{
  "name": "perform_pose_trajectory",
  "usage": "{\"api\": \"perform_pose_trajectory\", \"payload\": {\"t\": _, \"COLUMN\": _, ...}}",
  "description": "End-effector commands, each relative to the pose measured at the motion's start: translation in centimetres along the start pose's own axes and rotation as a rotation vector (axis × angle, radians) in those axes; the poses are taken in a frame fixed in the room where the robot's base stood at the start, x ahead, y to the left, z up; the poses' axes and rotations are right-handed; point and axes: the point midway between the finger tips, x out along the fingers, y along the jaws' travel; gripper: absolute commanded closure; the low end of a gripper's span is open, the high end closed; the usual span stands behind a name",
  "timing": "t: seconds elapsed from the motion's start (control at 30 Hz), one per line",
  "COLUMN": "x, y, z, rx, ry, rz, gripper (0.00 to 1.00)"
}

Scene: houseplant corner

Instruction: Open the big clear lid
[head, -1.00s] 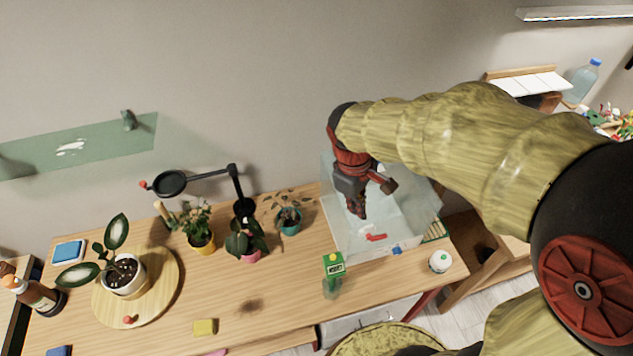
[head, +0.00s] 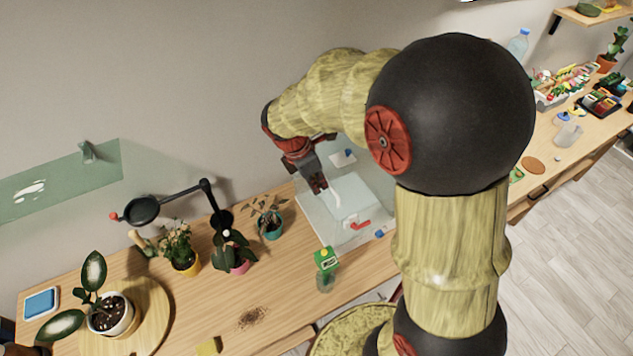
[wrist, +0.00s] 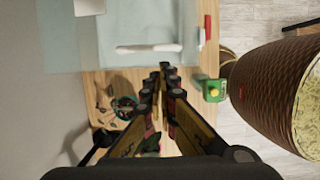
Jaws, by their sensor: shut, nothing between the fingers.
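The big clear lid (head: 352,188) shows as a pale, see-through panel on a clear box (head: 345,238) on the wooden table. A white bar (wrist: 148,48), perhaps its handle, lies across the pale panel in the wrist view. A red piece (head: 358,224) is at the box's front; it also shows in the wrist view (wrist: 208,27). My gripper (head: 320,187) is shut and empty, pointing down at the left part of the box. In the wrist view its fingertips (wrist: 168,70) are near the panel's edge. I cannot tell whether they touch it or whether the lid is raised.
A green-topped bottle (head: 326,262) stands in front of the box. A potted plant (head: 268,220) in a teal pot and other plants stand to its left, beside a black lamp (head: 205,190).

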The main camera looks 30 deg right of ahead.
Motion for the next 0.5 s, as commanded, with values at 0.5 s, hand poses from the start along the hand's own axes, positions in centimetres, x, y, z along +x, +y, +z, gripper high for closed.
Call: {"api": "perform_pose_trajectory", "payload": {"t": 0.5, "x": 6.4, "y": 0.0, "z": 0.0, "rx": 0.002, "ry": 0.001, "rz": 0.0, "gripper": 1.0}}
